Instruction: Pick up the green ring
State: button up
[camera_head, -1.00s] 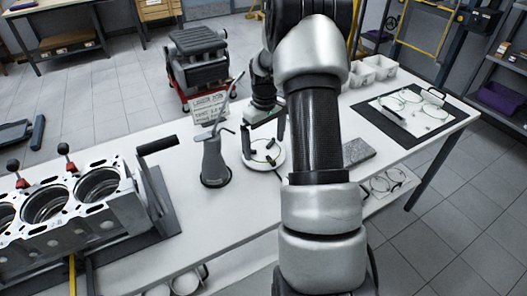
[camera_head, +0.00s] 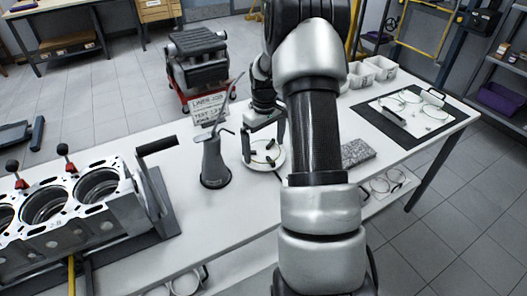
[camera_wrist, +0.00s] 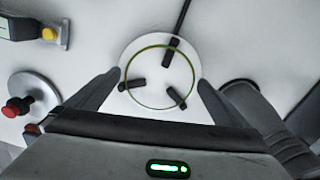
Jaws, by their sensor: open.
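The base also shows in the head view (camera_head: 279,164), where the ring itself is too small to make out clearly. My gripper (camera_wrist: 150,86) is open and empty, with its two fingers on either side of the base in the wrist view. In the head view my gripper (camera_head: 262,146) is over the base, partly hiding it. Height above the ring is hard to tell.
A grey oil can (camera_head: 213,160) stands close left of the base. An engine block (camera_head: 70,215) fills the table's left end. A granite block (camera_head: 355,153) lies right of my arm. A dark mat (camera_head: 408,143) with clear rings is farther right. White bins (camera_head: 375,70) stand behind.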

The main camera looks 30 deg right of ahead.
jog(key=c, duration=0.8)
jog(key=shift+r, duration=0.1)
jog(key=shift+c, duration=0.2)
